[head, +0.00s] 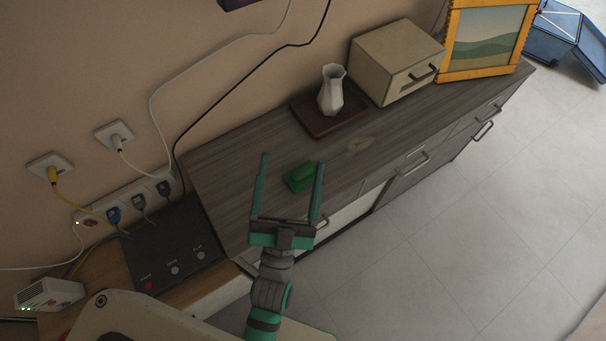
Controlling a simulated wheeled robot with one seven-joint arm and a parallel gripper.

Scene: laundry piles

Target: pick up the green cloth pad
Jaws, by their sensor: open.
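The green cloth pad (299,177) is a small, dark green block-like bundle. It lies on the grey wooden top of the long cabinet (235,176), towards its near left end. My gripper (292,160) is open, with its two long green fingers spread wide. In the head view the pad shows between the fingers, closer to the right finger. I cannot tell from this view how high the fingers are above the cabinet top, or whether the right one touches the pad.
A white vase (331,91) stands on a dark brown tray (305,115) behind the pad. A beige drawer box (396,62) and a yellow-framed picture (487,39) stand farther right. A black control box (172,249) and plugged cables are at left. The cabinet top around the pad is clear.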

